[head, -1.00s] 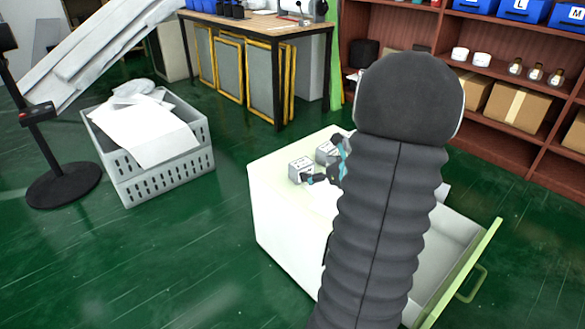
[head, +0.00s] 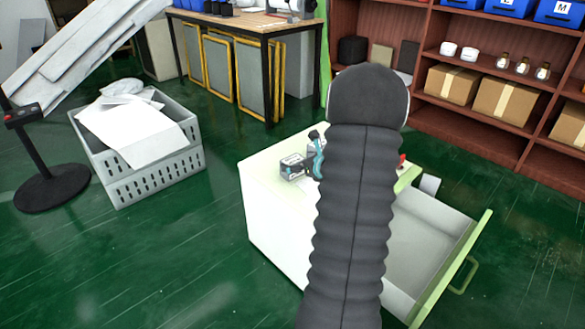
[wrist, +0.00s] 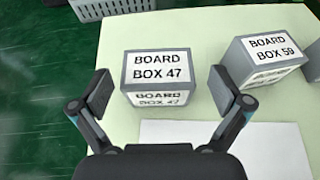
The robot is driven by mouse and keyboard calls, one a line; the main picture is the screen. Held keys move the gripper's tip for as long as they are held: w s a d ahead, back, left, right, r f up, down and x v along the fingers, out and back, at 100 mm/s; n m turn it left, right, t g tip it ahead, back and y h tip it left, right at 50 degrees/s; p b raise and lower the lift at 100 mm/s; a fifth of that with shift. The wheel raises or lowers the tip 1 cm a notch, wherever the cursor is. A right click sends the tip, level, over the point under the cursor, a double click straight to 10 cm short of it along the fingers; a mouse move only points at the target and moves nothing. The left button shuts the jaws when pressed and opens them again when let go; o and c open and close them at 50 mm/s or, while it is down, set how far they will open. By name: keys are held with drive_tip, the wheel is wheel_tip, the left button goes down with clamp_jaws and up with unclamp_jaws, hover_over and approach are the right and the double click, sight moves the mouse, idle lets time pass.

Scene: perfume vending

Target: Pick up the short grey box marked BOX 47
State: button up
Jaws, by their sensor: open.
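The short grey box marked BOARD BOX 47 (wrist: 159,76) stands on the pale cabinet top (wrist: 185,30) in the wrist view. It also shows as a small grey box (head: 293,166) on the cabinet in the head view, close to my gripper. My gripper (wrist: 164,92) is open, with one finger to the left and one to the right of the box's near end. The box is between or just beyond the fingertips, and I cannot tell whether they touch it. My own arm hides much of the gripper in the head view.
A second grey box marked BOARD BOX 59 (wrist: 262,62) stands right of it, close to the right finger. A white sheet (wrist: 225,145) lies in front. The cabinet's drawer (head: 430,240) is open. A grey crate (head: 150,175) stands on the floor.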

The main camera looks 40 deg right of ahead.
sight(290, 161)
drive_tip(key=x, duration=0.4)
drive_tip(key=shift+a+f, duration=0.15)
drive_tip(key=shift+f, duration=0.05)
drive_tip(key=c, duration=1.2)
